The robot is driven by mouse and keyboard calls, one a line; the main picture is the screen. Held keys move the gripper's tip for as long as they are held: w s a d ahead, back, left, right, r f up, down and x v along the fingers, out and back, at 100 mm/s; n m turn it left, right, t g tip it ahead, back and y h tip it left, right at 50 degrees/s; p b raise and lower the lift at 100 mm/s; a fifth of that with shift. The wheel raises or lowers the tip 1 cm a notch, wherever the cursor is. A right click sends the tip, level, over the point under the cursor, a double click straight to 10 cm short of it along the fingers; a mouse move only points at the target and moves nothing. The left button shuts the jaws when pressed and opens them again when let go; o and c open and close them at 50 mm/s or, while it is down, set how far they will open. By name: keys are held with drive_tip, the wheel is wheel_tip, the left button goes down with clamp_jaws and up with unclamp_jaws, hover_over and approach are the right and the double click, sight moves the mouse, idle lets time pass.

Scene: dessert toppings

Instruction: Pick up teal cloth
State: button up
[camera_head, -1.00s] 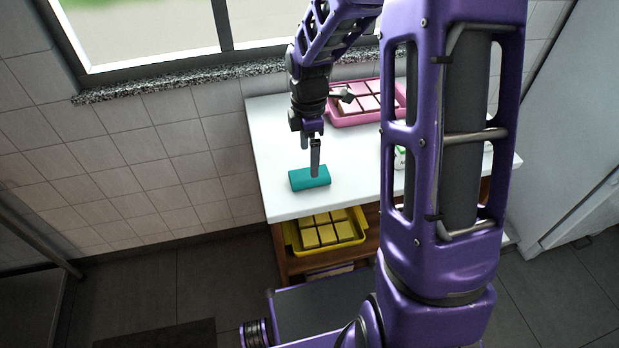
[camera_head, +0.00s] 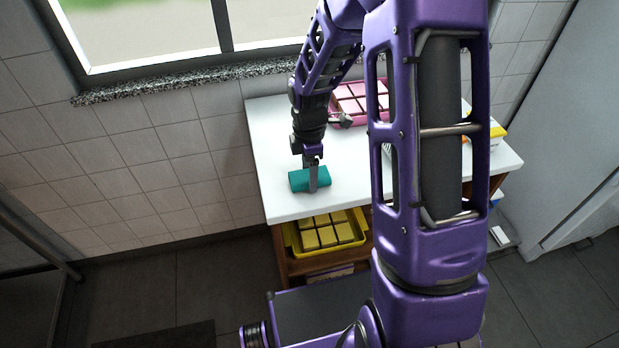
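The teal cloth (camera_head: 299,181), a small folded or rolled bundle, lies near the front left of the white tabletop (camera_head: 272,150). My gripper (camera_head: 313,186) points down at the cloth's right half. A grey finger shows in front of the cloth, reaching its near edge. The other finger is hidden, so I cannot tell whether the gripper is open or shut, or whether it touches the cloth. The cloth appears to rest on the tabletop.
A pink tray (camera_head: 338,122) of pink blocks stands behind my gripper. A yellow tray (camera_head: 290,240) with yellow blocks is on the shelf below. A yellow and white item (camera_head: 497,136) is at the right. The tabletop left of the cloth is clear.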

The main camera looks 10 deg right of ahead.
drive_tip(key=c, duration=0.8)
wheel_tip(320, 180, up, 10)
drive_tip(key=shift+r+p, duration=0.1)
drive_tip(key=shift+p, duration=0.45)
